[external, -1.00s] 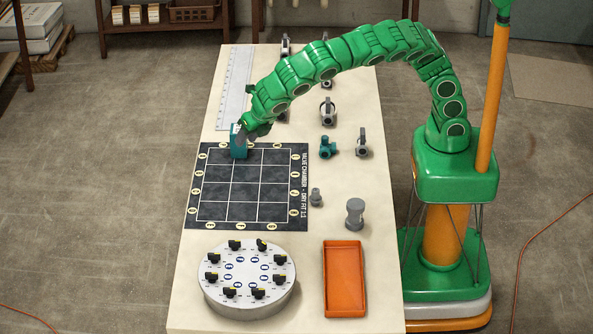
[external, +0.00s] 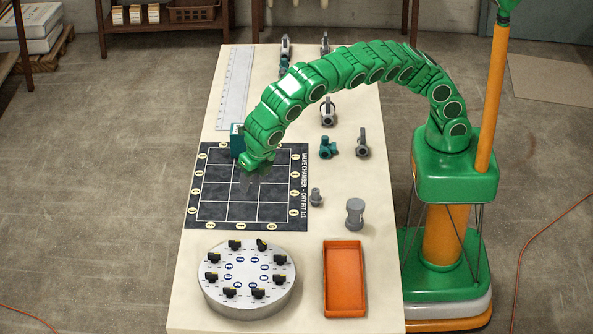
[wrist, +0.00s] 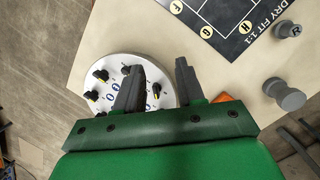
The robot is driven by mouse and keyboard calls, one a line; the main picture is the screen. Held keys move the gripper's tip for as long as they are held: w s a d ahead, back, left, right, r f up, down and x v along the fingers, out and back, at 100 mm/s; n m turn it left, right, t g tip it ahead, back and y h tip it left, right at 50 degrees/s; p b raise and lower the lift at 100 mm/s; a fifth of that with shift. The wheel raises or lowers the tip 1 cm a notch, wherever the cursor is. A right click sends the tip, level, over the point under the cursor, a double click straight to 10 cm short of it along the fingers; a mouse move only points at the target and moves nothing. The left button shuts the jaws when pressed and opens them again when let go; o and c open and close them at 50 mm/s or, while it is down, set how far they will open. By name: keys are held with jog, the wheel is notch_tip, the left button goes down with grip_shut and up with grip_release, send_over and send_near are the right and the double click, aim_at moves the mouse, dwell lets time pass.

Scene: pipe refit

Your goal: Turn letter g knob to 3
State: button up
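A round grey dial plate (external: 247,303) stands at the near left of the table, with several black knobs around its rim, such as one at the front (external: 258,293). The letters beside the knobs are too small to read, so I cannot tell which is g. The plate also shows in the wrist view (wrist: 100,67), partly hidden by a finger. My gripper (external: 257,182) is above the dark grid mat, apart from the plate. In the wrist view its two grey fingers (wrist: 160,75) are spread apart with nothing between them.
The dark grid mat (external: 212,215) lies behind the plate, with a teal block (external: 237,140) at its back edge. An orange tray (external: 344,280) is right of the plate. Grey fittings (external: 355,213) and several valves (external: 328,147) stand along the right side.

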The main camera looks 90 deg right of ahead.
jog(key=g+y, duration=0.1)
jog(key=g, duration=0.1)
send_near(261, 241)
jog(key=shift+w+d+f, duration=0.15)
jog(key=shift+w+d, duration=0.3)
jog(key=shift+s+a+f+g, duration=0.25)
jog(key=shift+a+f+g, duration=0.05)
jog(key=shift+a+f, duration=0.2)
jog(key=shift+f, duration=0.1)
jog(key=shift+f, duration=3.8)
grip_shut()
